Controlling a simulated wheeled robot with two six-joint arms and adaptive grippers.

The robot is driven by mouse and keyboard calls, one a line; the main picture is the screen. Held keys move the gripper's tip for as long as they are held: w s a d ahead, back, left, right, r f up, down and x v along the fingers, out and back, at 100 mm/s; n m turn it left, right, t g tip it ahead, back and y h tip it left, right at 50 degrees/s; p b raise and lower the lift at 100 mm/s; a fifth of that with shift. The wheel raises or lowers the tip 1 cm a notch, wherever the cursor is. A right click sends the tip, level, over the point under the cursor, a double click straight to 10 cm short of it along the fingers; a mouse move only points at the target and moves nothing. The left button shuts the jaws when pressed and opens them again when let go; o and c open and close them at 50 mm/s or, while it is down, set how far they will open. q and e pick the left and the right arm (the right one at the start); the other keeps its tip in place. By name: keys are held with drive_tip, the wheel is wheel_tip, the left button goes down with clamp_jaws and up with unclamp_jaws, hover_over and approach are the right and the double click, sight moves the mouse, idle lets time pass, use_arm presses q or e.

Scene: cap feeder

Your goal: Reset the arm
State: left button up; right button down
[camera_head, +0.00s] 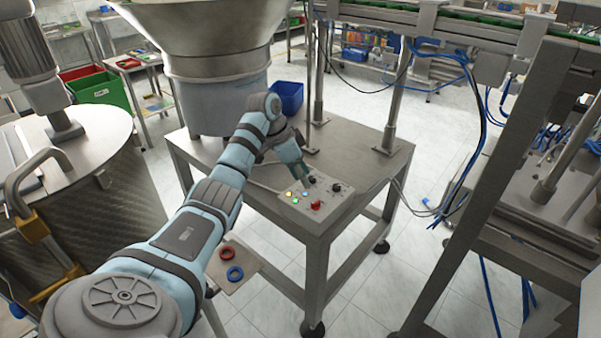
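My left arm reaches in from the lower left across the view. Its gripper (303,173) points down at the back edge of the control panel (318,205), close to the dark knobs. I cannot tell whether the fingertips touch the panel. The fingers look narrow and small, and I cannot tell if they are open or shut. The panel carries several small lit buttons, dark knobs (336,187) and a red button (316,205). My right gripper is not in view.
The panel sits on a metal table (365,150) beside a large feeder bowl (215,60). A small plate (238,268) holds a red ring (228,253) and a blue ring (235,273). A drum (90,160) stands left, a conveyor frame (500,185) right.

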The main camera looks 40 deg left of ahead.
use_arm(q)
drive_tip(key=shift+v, duration=0.75)
drive_tip(key=shift+f, duration=0.1)
